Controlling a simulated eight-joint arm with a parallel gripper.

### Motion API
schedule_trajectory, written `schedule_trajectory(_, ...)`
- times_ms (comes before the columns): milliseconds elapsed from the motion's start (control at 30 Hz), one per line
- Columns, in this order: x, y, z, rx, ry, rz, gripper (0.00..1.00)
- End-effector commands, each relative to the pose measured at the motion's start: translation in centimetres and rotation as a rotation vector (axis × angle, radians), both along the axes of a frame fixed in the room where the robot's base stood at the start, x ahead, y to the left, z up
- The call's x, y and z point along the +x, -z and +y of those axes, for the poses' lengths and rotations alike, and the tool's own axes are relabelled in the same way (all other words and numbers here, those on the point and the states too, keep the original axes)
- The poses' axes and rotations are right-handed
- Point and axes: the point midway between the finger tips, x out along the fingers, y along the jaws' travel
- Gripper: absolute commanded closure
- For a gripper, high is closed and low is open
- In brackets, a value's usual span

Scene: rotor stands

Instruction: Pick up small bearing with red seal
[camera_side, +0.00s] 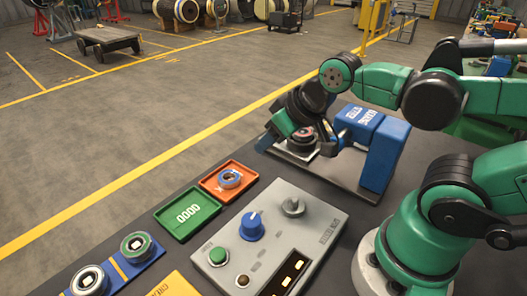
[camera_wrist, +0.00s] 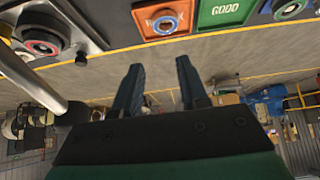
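The small bearing with the red seal (camera_wrist: 42,47) sits on a metal fixture at the upper left of the wrist view. In the side view the bearing (camera_side: 303,137) shows on the fixture under my wrist, partly hidden by the arm. My gripper (camera_wrist: 159,66) is open, with its two dark fingers apart and only floor showing between them. The bearing lies to the left of the fingers in the wrist view, outside the gap. In the side view my fingers are hard to make out against the dark wrist.
An orange tray (camera_side: 214,188) holds a blue-ringed bearing (camera_side: 230,179). An empty green tray (camera_side: 205,207) is beside it. Two bearings sit on blue stands (camera_side: 117,269) at lower left. A control box (camera_side: 285,236) and blue housing (camera_side: 385,155) stand near my arm.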

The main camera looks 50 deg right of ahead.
Motion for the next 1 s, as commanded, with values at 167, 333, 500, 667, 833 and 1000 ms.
schedule_trajectory(167, 0.0, 0.0, 0.0, 0.0, 0.0, 0.0, 0.17)
schedule_trajectory(333, 0.0, 0.0, 0.0, 0.0, 0.0, 0.0, 0.17)
schedule_trajectory(500, 0.0, -0.5, 0.0, 0.0, 0.0, 0.0, 0.17)
schedule_trajectory(667, 0.0, -3.2, 0.0, 0.0, 0.0, 0.0, 0.17)
schedule_trajectory(833, 0.0, -7.8, 0.0, 0.0, 0.0, 0.0, 0.17)
schedule_trajectory(1000, 0.5, -11.5, -0.9, 0.001, 0.034, 0.025, 0.17)
